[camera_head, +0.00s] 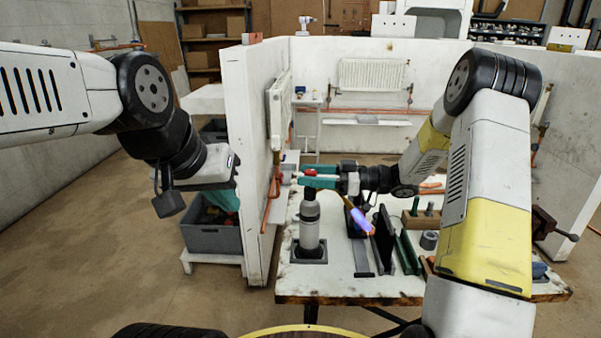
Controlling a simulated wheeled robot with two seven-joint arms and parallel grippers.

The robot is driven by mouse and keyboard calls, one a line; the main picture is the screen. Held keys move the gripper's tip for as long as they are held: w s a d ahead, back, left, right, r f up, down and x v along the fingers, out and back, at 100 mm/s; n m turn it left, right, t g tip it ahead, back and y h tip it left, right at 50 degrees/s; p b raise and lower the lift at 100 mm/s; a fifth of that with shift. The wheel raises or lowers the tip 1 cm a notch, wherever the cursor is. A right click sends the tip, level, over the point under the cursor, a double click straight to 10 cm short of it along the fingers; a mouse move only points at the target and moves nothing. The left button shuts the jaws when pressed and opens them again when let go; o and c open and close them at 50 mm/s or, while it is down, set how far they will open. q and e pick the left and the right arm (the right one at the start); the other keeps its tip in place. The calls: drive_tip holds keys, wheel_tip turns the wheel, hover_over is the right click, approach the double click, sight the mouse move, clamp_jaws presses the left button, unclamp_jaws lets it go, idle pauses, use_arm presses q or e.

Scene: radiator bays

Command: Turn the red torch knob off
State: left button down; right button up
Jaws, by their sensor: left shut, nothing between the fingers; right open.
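The torch is a grey gas bottle (309,228) standing upright in a dark square base on the workbench. A red knob (311,172) shows just above the bottle's top. My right gripper (318,177) reaches in from the right with open teal fingers at the knob; whether they touch it I cannot tell. A blue-violet flame (360,218) shows at the end of an orange-brown nozzle to the right of the bottle. My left gripper (225,198) hangs at the left, shut and empty, well away from the torch, over a grey crate.
The workbench (325,286) holds black and green plates (384,240) and a wooden block with green-handled tools (422,217). A white partition (247,150) with copper pipes stands left of the bench. The grey crate (213,240) is on a low stand. Floor at left is clear.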

drive_tip(key=shift+w+a, duration=0.15)
drive_tip(key=shift+a, duration=1.3)
clamp_jaws()
